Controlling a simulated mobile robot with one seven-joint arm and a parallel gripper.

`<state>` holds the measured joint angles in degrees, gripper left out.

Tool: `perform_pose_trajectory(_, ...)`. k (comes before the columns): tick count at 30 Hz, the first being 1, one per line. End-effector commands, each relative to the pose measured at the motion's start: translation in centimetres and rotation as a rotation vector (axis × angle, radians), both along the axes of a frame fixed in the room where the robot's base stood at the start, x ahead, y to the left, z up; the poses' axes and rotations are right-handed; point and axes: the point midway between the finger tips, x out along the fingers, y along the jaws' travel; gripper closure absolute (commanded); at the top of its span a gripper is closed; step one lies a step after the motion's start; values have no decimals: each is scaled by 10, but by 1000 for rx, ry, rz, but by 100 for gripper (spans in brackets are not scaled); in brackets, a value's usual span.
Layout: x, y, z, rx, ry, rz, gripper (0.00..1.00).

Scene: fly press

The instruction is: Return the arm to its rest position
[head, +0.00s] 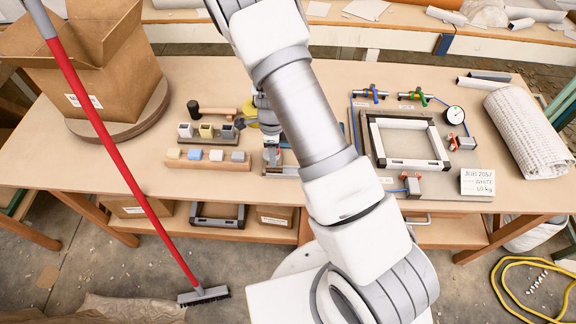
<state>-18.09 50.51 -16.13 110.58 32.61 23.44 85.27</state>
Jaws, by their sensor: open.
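My arm (310,115) rises from its base at the bottom centre, leans up and left across the bench and runs out of the top edge. No bench object is seen touching the arm.
The workbench (200,85) holds a cardboard box (95,70), small blocks on a wooden strip (205,163), a white frame (408,163), a gauge (454,115) and a mesh roll (528,135). A red-handled broom (115,150) stands at left. A yellow hose (500,290) lies on the floor.

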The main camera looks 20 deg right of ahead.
Motion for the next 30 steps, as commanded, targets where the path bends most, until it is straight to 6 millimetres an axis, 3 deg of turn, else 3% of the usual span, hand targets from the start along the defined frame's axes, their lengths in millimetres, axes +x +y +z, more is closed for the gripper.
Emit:
perform_pose_trajectory(6, 0, 0, 16, 0, 0, 0, 55)
perform_pose_trajectory(23, 0, 0, 17, 1, -1, 2, 55)
perform_pose_trajectory(26, 2, 2, 27, 11, -10, 28, 55)
perform_pose_trajectory(30, 4, 7, 66, 46, -42, 135, 55)
